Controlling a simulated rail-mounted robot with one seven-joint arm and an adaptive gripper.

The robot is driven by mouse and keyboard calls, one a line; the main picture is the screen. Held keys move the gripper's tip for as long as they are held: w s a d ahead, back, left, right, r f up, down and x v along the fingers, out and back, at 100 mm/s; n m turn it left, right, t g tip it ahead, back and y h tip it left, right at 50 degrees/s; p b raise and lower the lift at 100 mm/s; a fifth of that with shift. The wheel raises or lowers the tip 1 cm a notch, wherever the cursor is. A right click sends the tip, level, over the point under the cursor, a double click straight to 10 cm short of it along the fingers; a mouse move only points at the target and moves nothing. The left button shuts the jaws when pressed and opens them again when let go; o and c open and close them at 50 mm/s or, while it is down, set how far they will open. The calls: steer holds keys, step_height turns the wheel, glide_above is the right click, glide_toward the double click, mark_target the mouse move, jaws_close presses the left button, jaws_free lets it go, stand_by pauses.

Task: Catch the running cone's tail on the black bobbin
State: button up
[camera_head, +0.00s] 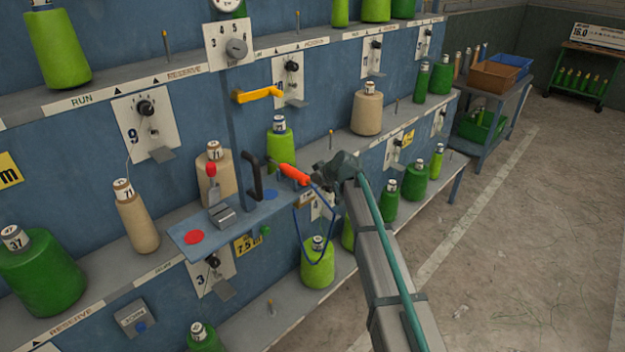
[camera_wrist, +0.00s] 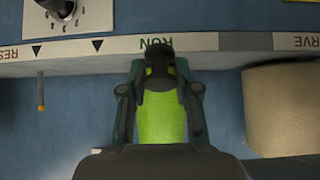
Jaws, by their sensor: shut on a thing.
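My gripper (camera_head: 330,172) is shut at the rack's front, on what looks like an orange-handled tool (camera_head: 293,174) with a dark tip and a hanging blue cord loop. In the wrist view my gripper (camera_wrist: 160,82) has a dark piece between its fingers. No orange shows there. A lime cone (camera_head: 280,142) stands on the middle shelf, left of the gripper. A lime cone (camera_wrist: 162,125) also shows beyond the fingers in the wrist view, near a RUN label. I cannot make out a thread tail or clearly identify a black bobbin.
A bracket shelf (camera_head: 222,230) with a red disc and a black upright handle (camera_head: 257,180) juts out at left. A yellow lever (camera_head: 258,95) sticks out above. The floor at right is open.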

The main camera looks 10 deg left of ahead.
steer(key=shift+w+r+y, duration=0.1)
steer(key=shift+w+y, duration=0.1)
steer(key=shift+y, duration=0.1)
steer(key=shift+b, duration=0.45)
steer(key=shift+w+a+b, duration=0.2)
steer(key=shift+w+a, duration=0.7)
steer(key=shift+a, duration=0.25)
steer(key=shift+w+a+b, duration=0.15)
steer(key=shift+w+a, duration=0.7)
steer(key=shift+a, duration=0.25)
steer(key=shift+w+a+b, duration=0.2)
steer(key=shift+a+b, duration=0.05)
steer(key=shift+b, duration=0.05)
stand_by(1.0)
steer(key=shift+s+d+b, duration=0.3)
steer(key=shift+s+d, duration=0.5)
steer(key=shift+d, duration=0.2)
steer(key=shift+s+d+b, duration=0.3)
steer(key=shift+s+d, duration=0.45)
steer(key=shift+d, duration=0.25)
